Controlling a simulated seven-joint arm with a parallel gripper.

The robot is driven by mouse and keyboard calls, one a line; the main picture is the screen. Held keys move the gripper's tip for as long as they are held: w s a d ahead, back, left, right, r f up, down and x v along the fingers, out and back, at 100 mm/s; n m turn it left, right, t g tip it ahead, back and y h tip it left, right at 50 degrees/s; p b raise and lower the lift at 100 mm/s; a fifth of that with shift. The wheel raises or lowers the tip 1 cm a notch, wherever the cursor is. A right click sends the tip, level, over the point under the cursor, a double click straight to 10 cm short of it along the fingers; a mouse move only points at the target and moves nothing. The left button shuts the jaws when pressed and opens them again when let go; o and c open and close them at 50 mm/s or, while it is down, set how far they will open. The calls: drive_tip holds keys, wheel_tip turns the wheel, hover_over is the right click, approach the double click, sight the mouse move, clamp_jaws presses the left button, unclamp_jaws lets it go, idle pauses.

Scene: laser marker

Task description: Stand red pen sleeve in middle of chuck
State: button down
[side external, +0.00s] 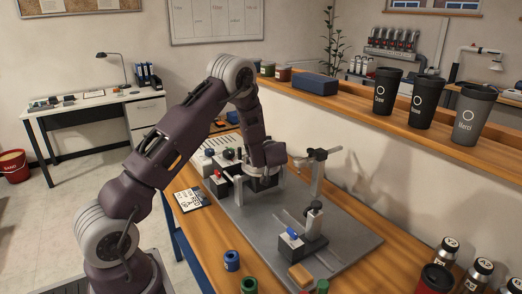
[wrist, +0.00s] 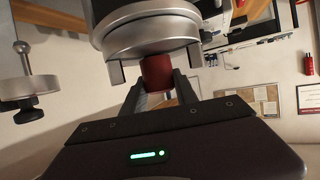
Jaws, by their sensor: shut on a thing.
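The red pen sleeve (wrist: 157,73) shows in the wrist view between the two fingers of my gripper (wrist: 160,90), which is shut on it. The silver round chuck (wrist: 150,38) fills the upper middle of that view, with jaws sticking out on both sides of the sleeve. The sleeve's end is at the chuck face, between the jaws; I cannot tell whether it touches or is exactly centred. In the side view my gripper (side external: 272,168) is low over the back of the grey plate, and my arm and the fixture hide the sleeve and chuck.
The grey machine plate (side external: 350,243) lies on the wooden bench. A post with a clamp arm (side external: 316,172) stands just right of my gripper. A blue-topped block (side external: 291,240) is in front. Blue (side external: 232,261) and green (side external: 249,286) sleeves stand at the front edge.

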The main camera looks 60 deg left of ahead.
drive_tip(key=c, duration=0.9)
unclamp_jaws()
drive_tip(key=shift+f, duration=0.15)
drive_tip(key=shift+c, duration=0.2)
